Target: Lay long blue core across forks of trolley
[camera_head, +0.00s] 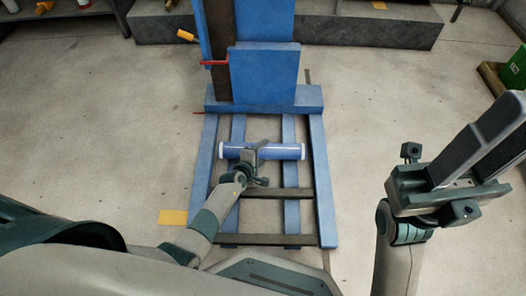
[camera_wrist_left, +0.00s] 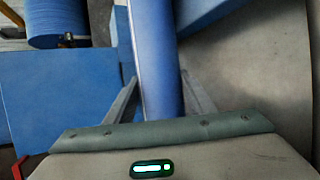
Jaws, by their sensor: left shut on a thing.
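The long blue core (camera_head: 285,152) has pale ends and lies crosswise in the head view, over the forks of the blue trolley (camera_head: 318,180). My left gripper (camera_head: 257,152) is shut on it near its middle. In the left wrist view the core (camera_wrist_left: 158,60) runs up between the two fingers. From above I cannot tell whether the core touches the forks or is held above them. My right gripper (camera_head: 480,145) is raised at the right, away from the core, with nothing seen in it; its finger gap is unclear.
The trolley's upright blue mast (camera_head: 265,75) stands behind the forks, with red levers. Dark crossbars (camera_head: 265,240) span the near end. A grey bench (camera_head: 390,25) lies along the back and a green box (camera_head: 515,70) at the right. The floor beside the trolley is mostly clear.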

